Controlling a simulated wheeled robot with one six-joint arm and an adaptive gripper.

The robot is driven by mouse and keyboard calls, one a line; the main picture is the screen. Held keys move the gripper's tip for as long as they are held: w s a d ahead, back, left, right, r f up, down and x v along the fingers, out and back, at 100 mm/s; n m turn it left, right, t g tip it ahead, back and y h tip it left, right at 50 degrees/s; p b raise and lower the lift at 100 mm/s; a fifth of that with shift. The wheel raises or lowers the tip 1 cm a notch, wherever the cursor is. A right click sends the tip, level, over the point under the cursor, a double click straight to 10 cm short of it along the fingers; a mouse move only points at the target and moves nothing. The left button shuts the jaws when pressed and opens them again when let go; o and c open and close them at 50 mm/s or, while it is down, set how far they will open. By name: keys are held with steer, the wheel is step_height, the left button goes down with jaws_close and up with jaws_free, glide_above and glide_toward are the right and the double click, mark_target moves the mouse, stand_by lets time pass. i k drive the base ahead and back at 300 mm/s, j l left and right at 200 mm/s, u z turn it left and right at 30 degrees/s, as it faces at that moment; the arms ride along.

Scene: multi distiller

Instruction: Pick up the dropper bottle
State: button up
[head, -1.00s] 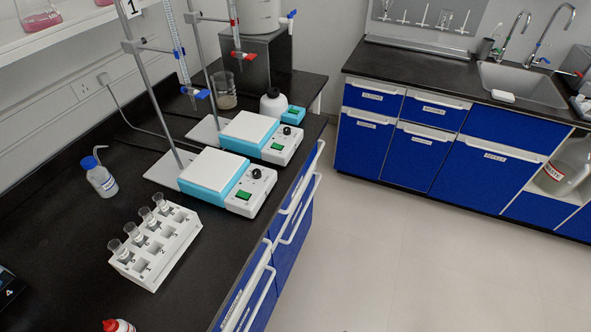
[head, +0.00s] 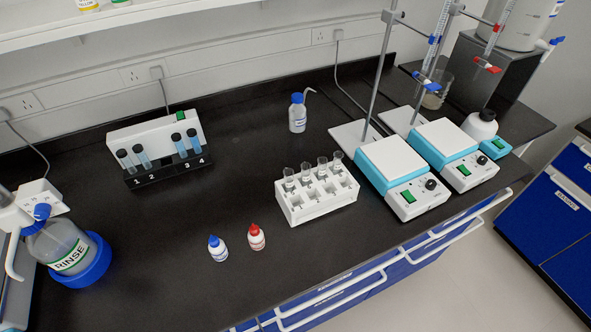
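Two small white bottles that look like dropper bottles stand upright side by side near the front middle of the black bench. One is a blue-capped bottle (head: 218,252) and the other is a red-capped bottle (head: 257,240). They are a little apart, with nothing touching them. Which one the task means cannot be told. My gripper is not in view.
A white tube rack (head: 318,205) stands right of the bottles, with hotplate stirrers (head: 408,175) beyond. A wash bottle (head: 298,117) and a tube block (head: 158,145) are behind. A rinse bottle (head: 68,250) stands at left. The bench around the small bottles is clear.

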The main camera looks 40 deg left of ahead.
mark_target(257, 241)
steer(key=u, duration=0.4)
steer(key=j+u, duration=0.15)
steer(key=u, duration=0.2)
steer(key=k+j+u, duration=0.1)
steer(key=u, duration=0.3)
